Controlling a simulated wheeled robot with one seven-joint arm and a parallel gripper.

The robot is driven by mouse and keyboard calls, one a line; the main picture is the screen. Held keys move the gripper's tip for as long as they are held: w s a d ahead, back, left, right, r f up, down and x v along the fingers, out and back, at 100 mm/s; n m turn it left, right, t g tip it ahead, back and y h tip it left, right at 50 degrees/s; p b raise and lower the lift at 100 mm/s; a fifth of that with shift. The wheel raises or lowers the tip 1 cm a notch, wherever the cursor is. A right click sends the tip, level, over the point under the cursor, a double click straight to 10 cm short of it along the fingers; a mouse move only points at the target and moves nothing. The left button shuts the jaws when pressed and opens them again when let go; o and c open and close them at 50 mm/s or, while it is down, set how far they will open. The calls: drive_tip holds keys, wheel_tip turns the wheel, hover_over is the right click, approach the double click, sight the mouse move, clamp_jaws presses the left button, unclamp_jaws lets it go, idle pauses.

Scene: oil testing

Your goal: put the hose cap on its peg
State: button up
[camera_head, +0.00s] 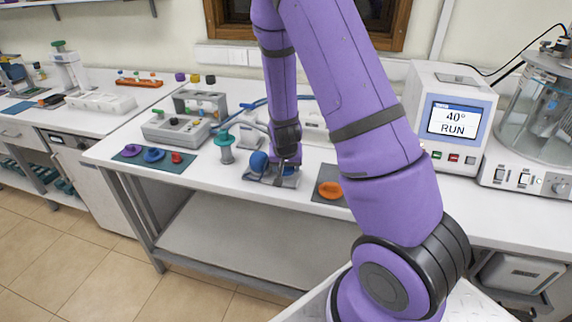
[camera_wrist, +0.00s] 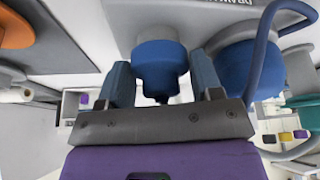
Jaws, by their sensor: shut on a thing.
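A blue cap with a narrower lower end (camera_wrist: 160,62) sits between the fingers of my gripper (camera_wrist: 164,80) in the wrist view, and the gripper is shut on it. In the head view my gripper (camera_head: 284,178) is low over a grey fixture (camera_head: 258,178) on the bench. A larger round blue part (camera_wrist: 246,66) stands just right of the held cap in the wrist view. It also shows on the fixture in the head view (camera_head: 259,161). A blue hose (camera_wrist: 266,60) curves beside it. I cannot make out the peg; the cap's far end is hidden.
An orange disc (camera_head: 330,190) lies on a dark mat to the right. A teal-topped stand (camera_head: 224,147) is close on the left. A mat with coloured caps (camera_head: 150,157) lies farther left. A display unit reading 40° RUN (camera_head: 452,118) stands right. The bench front edge is near.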

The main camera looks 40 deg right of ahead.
drive_tip(key=o, duration=0.6)
drive_tip(key=shift+r, duration=0.1)
drive_tip(key=shift+v, duration=5.35)
drive_tip(key=s+a+r+n+t+y, duration=0.15)
drive_tip(key=s+a+r, duration=0.25)
drive_tip(key=r, duration=0.4)
drive_tip(key=s+a+r+n+g+y, duration=0.1)
drive_tip(key=s+a+r+n+y, duration=0.15)
drive_tip(key=s+r, duration=0.4)
drive_tip(key=s+a+r+n, duration=0.1)
drive_tip(key=s+r, duration=0.2)
drive_tip(key=s, duration=0.1)
drive_tip(key=s+a+r+n+t, duration=0.1)
drive_tip(key=s+r, duration=0.3)
drive_tip(key=s+a+r+n+h, duration=0.1)
drive_tip(key=s+r, duration=0.2)
drive_tip(key=s, duration=0.1)
drive_tip(key=shift+s+a+r, duration=0.35)
drive_tip(key=shift+a+r, duration=0.05)
